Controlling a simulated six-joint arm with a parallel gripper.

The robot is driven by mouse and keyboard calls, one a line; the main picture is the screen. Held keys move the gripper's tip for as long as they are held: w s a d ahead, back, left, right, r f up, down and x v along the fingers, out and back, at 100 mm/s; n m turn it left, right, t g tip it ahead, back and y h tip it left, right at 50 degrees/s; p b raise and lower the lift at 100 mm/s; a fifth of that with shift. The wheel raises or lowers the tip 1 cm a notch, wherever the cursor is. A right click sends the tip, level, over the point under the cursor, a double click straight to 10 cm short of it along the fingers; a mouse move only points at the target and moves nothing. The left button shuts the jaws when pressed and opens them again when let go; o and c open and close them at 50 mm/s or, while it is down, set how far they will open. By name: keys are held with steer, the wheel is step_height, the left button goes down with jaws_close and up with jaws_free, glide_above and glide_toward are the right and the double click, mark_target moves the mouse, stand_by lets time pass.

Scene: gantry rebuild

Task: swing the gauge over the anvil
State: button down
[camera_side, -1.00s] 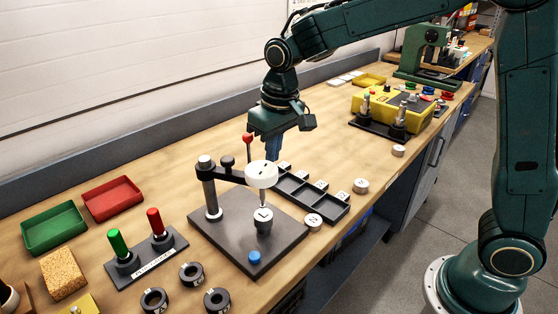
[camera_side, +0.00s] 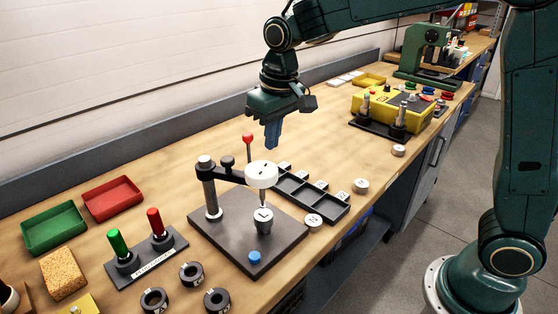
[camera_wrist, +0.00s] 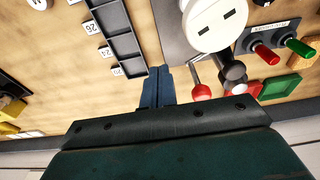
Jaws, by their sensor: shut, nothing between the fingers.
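The gauge (camera_side: 261,174) is a white round dial on a dark swing arm from a post (camera_side: 211,188) on the dark base plate (camera_side: 222,239). In the side view it stands above the anvil (camera_side: 263,221), which carries a marked light disc. The gauge also fills the top of the wrist view (camera_wrist: 212,22). A red-knobbed lever (camera_side: 248,140) rises behind the gauge; its red knob shows in the wrist view (camera_wrist: 201,92). My gripper (camera_side: 272,143) is shut and empty, above and behind the gauge, apart from it. Its blue fingers also show in the wrist view (camera_wrist: 157,88).
A black compartment tray (camera_side: 310,200) lies right of the base plate, with numbered discs nearby. A red-and-green-handled stand (camera_side: 147,255), dark rings (camera_side: 191,274), and red (camera_side: 112,198) and green (camera_side: 54,228) trays are at left. A yellow box (camera_side: 390,115) stands farther back.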

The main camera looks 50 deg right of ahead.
steer(key=shift+r, duration=2.95)
steer(key=shift+s, duration=0.1)
steer(key=s+d+f+t, duration=0.1)
steer(key=s+d, duration=0.3)
steer(key=s, duration=0.8)
steer(key=s+d+f+t, duration=0.1)
steer(key=s+d+t, duration=0.1)
steer(key=s, duration=1.1)
steer(key=shift+d+f+t, duration=0.3)
steer(key=shift+d+t, duration=0.1)
steer(key=shift+d, duration=0.5)
